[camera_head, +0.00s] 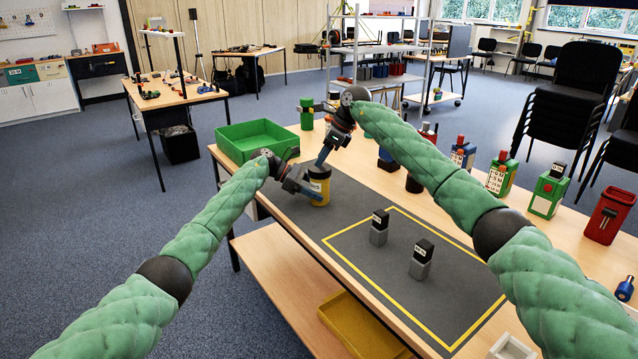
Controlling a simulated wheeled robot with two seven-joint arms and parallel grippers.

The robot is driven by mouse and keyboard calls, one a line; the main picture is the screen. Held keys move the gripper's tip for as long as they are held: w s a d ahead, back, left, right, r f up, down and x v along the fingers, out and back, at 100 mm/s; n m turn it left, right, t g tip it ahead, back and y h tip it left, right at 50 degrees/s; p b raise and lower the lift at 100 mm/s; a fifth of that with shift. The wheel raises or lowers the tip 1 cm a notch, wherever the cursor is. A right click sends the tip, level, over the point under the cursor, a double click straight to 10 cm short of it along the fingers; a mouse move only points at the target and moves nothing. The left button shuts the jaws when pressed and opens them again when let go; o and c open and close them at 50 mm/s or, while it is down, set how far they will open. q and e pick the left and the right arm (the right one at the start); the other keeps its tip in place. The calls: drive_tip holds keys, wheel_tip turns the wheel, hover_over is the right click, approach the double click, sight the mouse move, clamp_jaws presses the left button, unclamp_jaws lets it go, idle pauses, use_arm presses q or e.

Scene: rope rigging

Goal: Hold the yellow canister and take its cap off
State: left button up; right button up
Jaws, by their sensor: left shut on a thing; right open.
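The yellow canister (320,188) stands upright near the far left part of the dark grey mat (440,300). Its dark cap (320,172) shows on top of it. My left gripper (311,191) comes in from the left and is shut on the canister's side, low on its body. My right gripper (322,160) points down from above and is open just over the cap. I cannot tell whether its fingertips touch the cap.
A green tray (222,150) lies left of the canister. Two grey blocks with black tops (379,228) (421,260) stand inside the yellow outline. Several coloured containers, including a red bin (608,218), line the right side. A green canister (306,118) stands behind.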

drive_tip(key=o, duration=0.3)
drive_tip(key=shift+r, duration=0.2)
drive_tip(key=o, duration=0.4)
drive_tip(key=shift+t, duration=0.3)
drive_tip(key=r, duration=0.3)
drive_tip(key=a+r, duration=0.1)
drive_tip(key=r, duration=0.1)
drive_tip(key=shift+w+r, duration=0.2)
drive_tip(key=shift+w, duration=0.05)
drive_tip(key=a+r+h, duration=0.3)
drive_tip(key=a, duration=0.1)
drive_tip(key=d+f+m+h, duration=0.1)
drive_tip(key=f+m, duration=0.1)
drive_tip(key=d+f+m+h, duration=0.1)
drive_tip(key=f+m, duration=0.1)
drive_tip(key=d+f+m+g, duration=0.1)
drive_tip(key=f+m, duration=0.1)
drive_tip(key=shift+d+f+m+h, duration=0.2)
drive_tip(key=shift+f+m+h, duration=0.2)
drive_tip(key=m, duration=0.2)
drive_tip(key=shift+d+f+m, duration=0.2)
drive_tip(key=shift+d+m, duration=0.05)
drive_tip(key=shift+m, duration=0.15)
drive_tip(key=m, duration=0.4)
drive_tip(key=shift+s+g, duration=0.2)
drive_tip(key=shift+g, duration=0.1)
